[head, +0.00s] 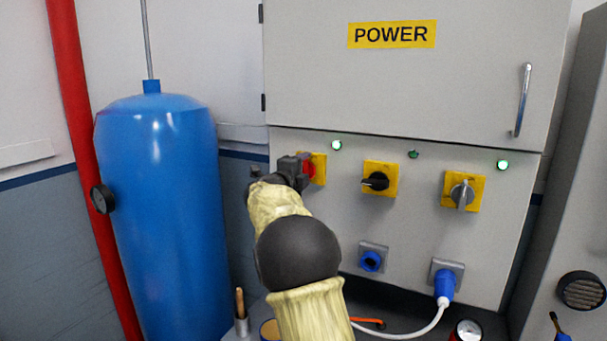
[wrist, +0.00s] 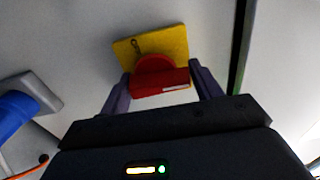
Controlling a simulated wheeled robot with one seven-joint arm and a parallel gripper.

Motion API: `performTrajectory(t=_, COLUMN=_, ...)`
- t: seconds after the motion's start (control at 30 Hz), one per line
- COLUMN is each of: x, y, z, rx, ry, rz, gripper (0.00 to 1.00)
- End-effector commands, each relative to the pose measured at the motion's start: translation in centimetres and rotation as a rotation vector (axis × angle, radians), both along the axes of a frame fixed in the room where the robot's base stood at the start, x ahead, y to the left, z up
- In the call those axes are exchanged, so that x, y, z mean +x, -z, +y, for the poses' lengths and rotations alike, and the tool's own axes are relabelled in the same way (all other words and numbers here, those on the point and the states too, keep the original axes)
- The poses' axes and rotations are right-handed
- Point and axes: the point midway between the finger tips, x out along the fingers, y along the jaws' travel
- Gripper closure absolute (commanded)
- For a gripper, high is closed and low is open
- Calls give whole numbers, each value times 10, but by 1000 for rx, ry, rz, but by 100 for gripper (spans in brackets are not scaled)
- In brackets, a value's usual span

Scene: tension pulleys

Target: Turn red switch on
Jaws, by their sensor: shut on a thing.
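The red switch (head: 309,169) sits on a yellow plate (head: 320,163) at the left of the grey power panel. In the wrist view its red handle (wrist: 160,83) lies between my two fingers, with the yellow plate (wrist: 170,46) behind it. My gripper (wrist: 162,86) is shut on the handle, one finger at each end. In the head view my gripper (head: 302,170) reaches the switch from the left and partly hides it. The lamp (head: 336,145) above the red switch glows green.
A black switch (head: 376,181) and a grey switch (head: 462,193) are to the right. The middle lamp (head: 413,154) looks dark; the right lamp (head: 503,165) is lit. Blue sockets (head: 371,261) and a plugged cable (head: 445,284) are below. A blue tank (head: 160,220) stands left.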

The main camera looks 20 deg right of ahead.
Motion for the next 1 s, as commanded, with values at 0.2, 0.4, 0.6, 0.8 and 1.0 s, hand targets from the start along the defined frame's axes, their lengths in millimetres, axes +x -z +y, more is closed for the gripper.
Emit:
performTrajectory(t=0.2, x=0, y=2, z=0, rx=6, ry=0, rz=-1, gripper=59)
performTrajectory(t=0.4, x=0, y=1, z=0, rx=4, ry=0, rz=-1, gripper=15)
performTrajectory(t=0.6, x=0, y=1, z=1, rx=3, ry=0, rz=0, gripper=15)
performTrajectory(t=0.8, x=-8, y=2, z=12, rx=3, ry=-2, rz=0, gripper=15)
performTrajectory(t=1.0, x=-30, y=3, z=40, rx=3, ry=-2, rz=0, gripper=15)
